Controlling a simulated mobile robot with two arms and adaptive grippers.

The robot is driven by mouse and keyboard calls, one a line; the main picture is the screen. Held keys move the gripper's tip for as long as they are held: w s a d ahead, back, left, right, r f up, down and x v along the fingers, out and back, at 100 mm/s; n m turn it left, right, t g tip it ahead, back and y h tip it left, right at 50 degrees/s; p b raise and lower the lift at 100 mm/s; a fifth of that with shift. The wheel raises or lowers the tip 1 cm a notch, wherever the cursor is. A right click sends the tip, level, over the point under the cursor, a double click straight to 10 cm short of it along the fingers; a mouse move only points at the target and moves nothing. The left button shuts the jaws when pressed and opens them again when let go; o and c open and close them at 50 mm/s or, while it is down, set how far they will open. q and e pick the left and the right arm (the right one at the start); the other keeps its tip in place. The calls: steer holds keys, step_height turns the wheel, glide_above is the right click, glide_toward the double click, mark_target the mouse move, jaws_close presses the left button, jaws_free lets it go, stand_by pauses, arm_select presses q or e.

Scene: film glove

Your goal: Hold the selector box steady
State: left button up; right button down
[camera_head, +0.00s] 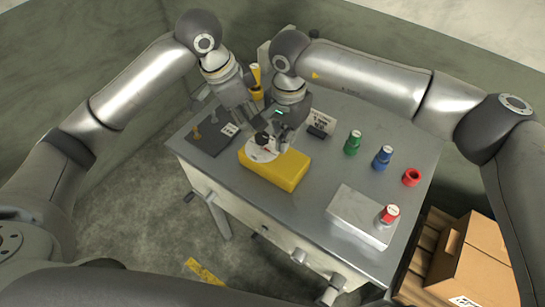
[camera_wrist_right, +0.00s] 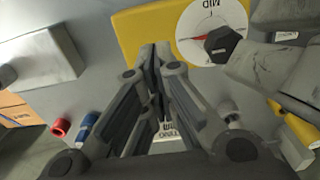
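The yellow selector box (camera_head: 285,170) lies on the grey workbench in the head view, with a white dial and a dark knob (camera_head: 263,138) at its left end. In the right wrist view the box (camera_wrist_right: 148,28) is at the top, its dial (camera_wrist_right: 197,25) marked MID. My right gripper (camera_head: 284,137) is over the box near the dial; in its wrist view the fingertips (camera_wrist_right: 155,50) are close together, with nothing visible between them. My left gripper (camera_head: 250,122) is beside it, close to the knob; its fingertips are partly hidden.
Green (camera_head: 353,142), blue (camera_head: 382,157) and red (camera_head: 411,177) parts stand right of the box. A dark plate (camera_head: 207,138) lies left. Cardboard boxes (camera_head: 468,262) stand beyond the bench's right edge.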

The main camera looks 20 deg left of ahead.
mark_target(285, 162)
steer(key=shift+f, duration=0.45)
steer(key=shift+f, duration=0.55)
steer(key=shift+f, duration=0.3)
steer(key=shift+f, duration=0.7)
steer(key=shift+f, duration=0.15)
steer(key=shift+f, duration=0.7)
steer(key=shift+f, duration=0.15)
steer(key=shift+s+d+f, duration=0.1)
steer(key=shift+s+f, duration=0.1)
steer(key=shift+f, duration=0.25)
stand_by(1.6)
